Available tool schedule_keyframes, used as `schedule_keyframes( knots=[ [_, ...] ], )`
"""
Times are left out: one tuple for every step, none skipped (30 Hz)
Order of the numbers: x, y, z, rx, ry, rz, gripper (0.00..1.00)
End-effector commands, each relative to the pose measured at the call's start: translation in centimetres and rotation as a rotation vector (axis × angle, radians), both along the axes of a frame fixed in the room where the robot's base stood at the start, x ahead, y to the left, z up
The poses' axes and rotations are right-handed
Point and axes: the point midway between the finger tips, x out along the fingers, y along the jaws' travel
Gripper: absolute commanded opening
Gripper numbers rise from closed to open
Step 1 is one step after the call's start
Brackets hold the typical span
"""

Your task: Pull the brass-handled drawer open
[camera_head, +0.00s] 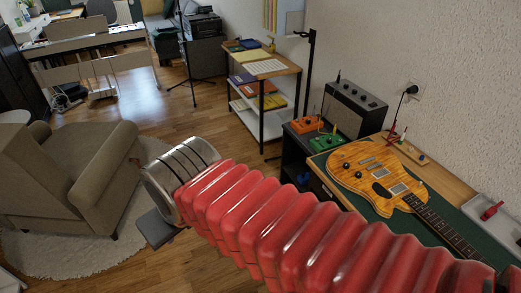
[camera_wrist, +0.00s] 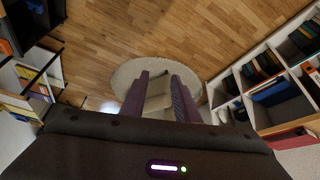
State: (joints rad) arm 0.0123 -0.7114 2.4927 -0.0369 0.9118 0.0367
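I see no brass handle and no drawer front that I can make out in either view. In the head view, the workbench (camera_head: 455,187) with a green mat stands at the right, and my red arm covers much of its front. In the wrist view, my gripper (camera_wrist: 160,76) shows two purple fingers with a clear gap between them. It is open and empty. In the head view, my gripper's fingers cannot be made out past the arm's metal end.
An orange guitar (camera_head: 375,172) lies on the workbench. An amplifier (camera_head: 352,108) and pedals (camera_head: 306,124) stand behind it. A shelf unit (camera_head: 262,68) stands further back. The armchair (camera_head: 75,175) is at left. Wooden floor (camera_head: 225,133) lies open between. The wrist view shows a bookcase (camera_wrist: 258,118) at right.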

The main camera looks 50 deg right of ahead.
Motion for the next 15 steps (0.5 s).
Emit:
schedule_keyframes(
  knots=[
    [0.1, -0.5, -0.6, -0.01, 0.027, -0.021, 0.28],
    [0.1, -0.9, -0.9, -0.019, 0.045, -0.037, 0.28],
    [0.2, -1.6, -1.5, -0.03, 0.07, -0.06, 0.28],
    [0.2, -2.1, -1.9, -0.04, 0.089, -0.077, 0.28],
    [0.2, -2.7, -2.3, -0.051, 0.111, -0.098, 0.28],
    [0.2, -3.5, -2.9, -0.066, 0.141, -0.124, 0.28],
    [0.2, -4.1, -3.4, -0.079, 0.164, -0.144, 0.28],
    [0.2, -4.7, -3.8, -0.092, 0.186, -0.166, 0.28],
    [0.1, -5.6, -4.4, -0.109, 0.214, -0.193, 0.28],
    [0.1, -6.2, -4.8, -0.122, 0.236, -0.212, 0.28],
    [0.0, -6.8, -5.2, -0.136, 0.256, -0.233, 0.28],
    [-0.1, -7.7, -5.7, -0.154, 0.284, -0.26, 0.28],
    [-0.2, -8.3, -6.1, -0.167, 0.305, -0.279, 0.28],
    [-0.2, -8.9, -6.5, -0.183, 0.324, -0.298, 0.28],
    [-0.4, -9.8, -7.0, -0.202, 0.35, -0.323, 0.28]
  ],
)
